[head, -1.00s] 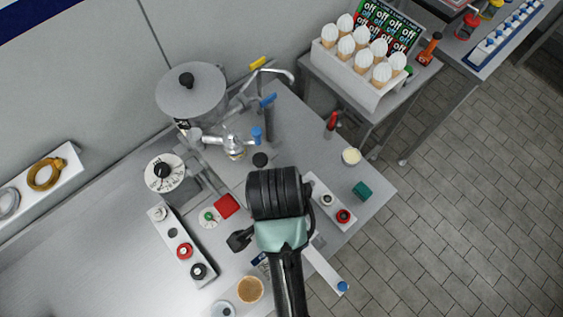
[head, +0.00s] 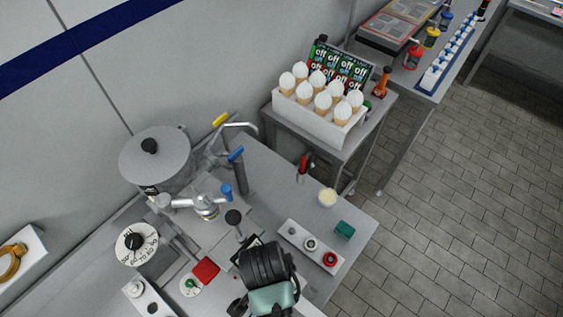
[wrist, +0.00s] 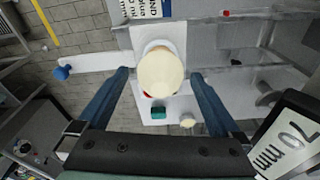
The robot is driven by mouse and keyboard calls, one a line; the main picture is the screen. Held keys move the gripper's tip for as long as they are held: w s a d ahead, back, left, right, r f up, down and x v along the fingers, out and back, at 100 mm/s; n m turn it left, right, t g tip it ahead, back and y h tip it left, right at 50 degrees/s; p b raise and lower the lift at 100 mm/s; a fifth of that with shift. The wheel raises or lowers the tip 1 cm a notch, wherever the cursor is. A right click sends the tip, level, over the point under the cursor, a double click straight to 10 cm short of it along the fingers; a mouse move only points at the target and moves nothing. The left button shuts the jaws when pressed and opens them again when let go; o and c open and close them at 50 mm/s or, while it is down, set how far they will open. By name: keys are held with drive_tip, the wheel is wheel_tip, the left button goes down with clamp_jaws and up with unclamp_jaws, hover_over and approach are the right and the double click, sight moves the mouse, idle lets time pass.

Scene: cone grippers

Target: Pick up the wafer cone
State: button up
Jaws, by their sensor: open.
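Several pale tan cones with white tops (head: 321,98) stand upright in a white box (head: 312,125) at the upper right of the head view. In the wrist view, my gripper (wrist: 160,75) is open, with one blue-grey finger on each side. A round cream-coloured thing (wrist: 161,71) appears between the fingertips, seen end-on. The fingers do not visibly touch it. I cannot tell whether it is the wafer cone, or how far below the fingers it is. In the head view, my arm covers this spot and the fingers are hidden.
A cream-topped cup (head: 327,197) and a green block (head: 345,230) sit near the counter's right edge, beside a white knob panel (head: 290,233). A lidded pot (head: 155,160) and a faucet (head: 222,137) stand at the left back. Open tiled floor lies right.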

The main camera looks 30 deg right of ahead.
drive_tip(key=shift+d+f, duration=0.15)
drive_tip(key=shift+f, duration=1.35)
drive_tip(key=shift+c, duration=0.2)
drive_tip(key=c, duration=0.8)
drive_tip(key=shift+o, duration=0.2)
drive_tip(key=shift+r, duration=0.1)
